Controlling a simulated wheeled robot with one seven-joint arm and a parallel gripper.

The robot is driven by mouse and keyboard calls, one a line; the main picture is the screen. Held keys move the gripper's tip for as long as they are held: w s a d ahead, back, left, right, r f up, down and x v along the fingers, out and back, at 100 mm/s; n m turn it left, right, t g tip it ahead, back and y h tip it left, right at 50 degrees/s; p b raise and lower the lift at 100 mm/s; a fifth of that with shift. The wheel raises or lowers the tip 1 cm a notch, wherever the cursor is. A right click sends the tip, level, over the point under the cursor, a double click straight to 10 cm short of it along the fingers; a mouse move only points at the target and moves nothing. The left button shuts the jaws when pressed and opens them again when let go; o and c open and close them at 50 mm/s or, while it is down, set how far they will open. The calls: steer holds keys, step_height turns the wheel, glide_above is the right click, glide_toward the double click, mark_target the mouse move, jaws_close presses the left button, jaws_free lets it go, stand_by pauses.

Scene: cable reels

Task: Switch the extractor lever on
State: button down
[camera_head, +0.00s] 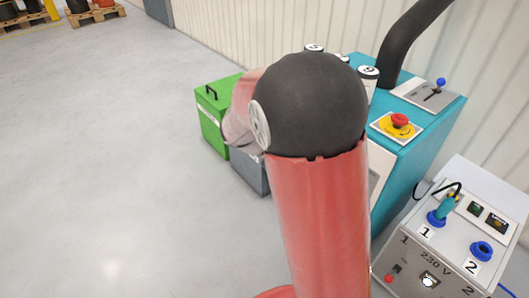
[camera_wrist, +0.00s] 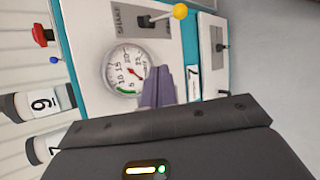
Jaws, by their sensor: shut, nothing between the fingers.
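A lever with a blue knob (camera_head: 440,82) stands in a slotted grey plate on top of the teal cabinet (camera_head: 455,112). In the wrist view a small blue knob (camera_wrist: 55,60) shows at the left; I cannot tell for sure that it is the same one. A second lever with a yellow knob (camera_wrist: 180,11) sits on a grey plate at the top of the wrist view. No label naming the extractor is readable. My gripper (camera_wrist: 161,72) is shut and empty, in front of the cabinet panel beside a round gauge (camera_wrist: 125,71). My arm hides it in the head view.
A red stop button (camera_head: 400,120) sits on the cabinet top, near a black hose (camera_head: 405,40). A white 230 V box (camera_head: 410,250) stands at right, a green box (camera_head: 210,115) at left. Numbered cylinders (camera_wrist: 45,101) flank the panel.

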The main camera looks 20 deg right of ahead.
steer(key=w+a+f+n+t+h+b, duration=0.2)
steer(key=w+a+f+n+t+h, duration=0.2)
steer(key=w+f+n+t, duration=0.3)
steer(key=w+a+f+n+t+h+b, duration=0.3)
steer(key=w+f+n+t, duration=0.4)
steer(key=w+f+t, duration=0.3)
steer(key=w+a+f+h, duration=0.1)
steer(key=w+a+f, duration=0.1)
steer(key=w+f, duration=0.1)
steer(key=shift+w+a+t+h, duration=0.3)
steer(key=shift+w+a+t, duration=0.05)
steer(key=shift+w+t, duration=0.1)
steer(key=w+d+r, duration=0.1)
steer(key=d+r, duration=0.5)
steer(key=r, duration=0.1)
steer(key=shift+w+d, duration=0.15)
steer(key=shift+w, duration=0.15)
steer(key=shift+g, duration=0.35)
